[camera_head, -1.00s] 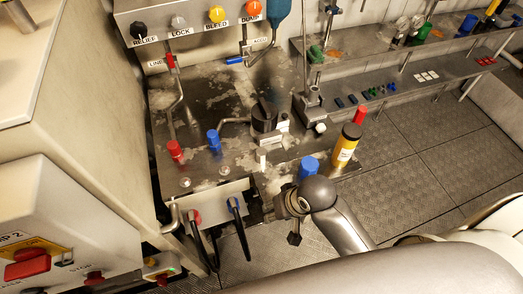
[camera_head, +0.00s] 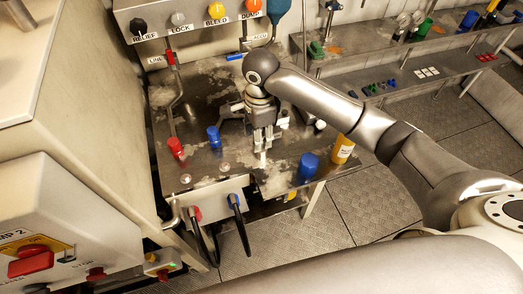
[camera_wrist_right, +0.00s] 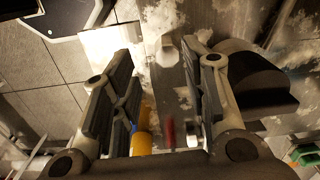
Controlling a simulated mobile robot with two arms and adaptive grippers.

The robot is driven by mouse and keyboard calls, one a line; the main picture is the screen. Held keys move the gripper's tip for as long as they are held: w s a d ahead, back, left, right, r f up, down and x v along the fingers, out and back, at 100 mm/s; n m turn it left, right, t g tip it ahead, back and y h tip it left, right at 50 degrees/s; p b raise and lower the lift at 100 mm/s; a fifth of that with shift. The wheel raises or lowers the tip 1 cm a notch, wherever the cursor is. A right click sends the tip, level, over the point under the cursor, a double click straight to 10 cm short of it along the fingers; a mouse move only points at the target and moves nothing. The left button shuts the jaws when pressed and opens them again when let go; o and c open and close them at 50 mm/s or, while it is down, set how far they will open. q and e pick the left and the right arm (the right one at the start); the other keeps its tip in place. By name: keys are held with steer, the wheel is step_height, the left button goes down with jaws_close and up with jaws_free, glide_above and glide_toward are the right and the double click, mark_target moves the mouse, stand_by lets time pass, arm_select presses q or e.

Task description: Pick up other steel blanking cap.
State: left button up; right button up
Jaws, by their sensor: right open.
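Two small round steel pieces (camera_head: 186,179) and (camera_head: 224,167) lie near the front left of the metal bench in the head view; they look like caps, but are too small to be sure. My right gripper (camera_head: 263,148) points down over the middle of the bench, right of both pieces and just above a small pale upright piece (camera_head: 262,160). In the right wrist view the jaws (camera_wrist_right: 160,52) are wide apart and empty, with a pale hexagonal top (camera_wrist_right: 171,48) seen between the fingertips. I cannot tell whether that is a steel cap. My left gripper is out of view.
A red cap (camera_head: 175,148) and a blue cap (camera_head: 214,137) stand left of the gripper. A larger blue cap (camera_head: 308,166) and a yellow bottle (camera_head: 342,149) stand to the right. My right arm covers part of the back bench.

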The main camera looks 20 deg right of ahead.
mark_target(262, 152)
steer(key=shift+w+d+r+m, duration=0.5)
steer(key=shift+w+d+m, duration=0.05)
steer(key=shift+d+m, duration=0.15)
step_height(262, 152, down, 10)
steer(key=shift+s+f+p, duration=0.1)
steer(key=shift+f+p, duration=0.15)
steer(key=shift+p, duration=0.4)
steer(key=shift+c, duration=0.5)
steer(key=c, duration=0.7)
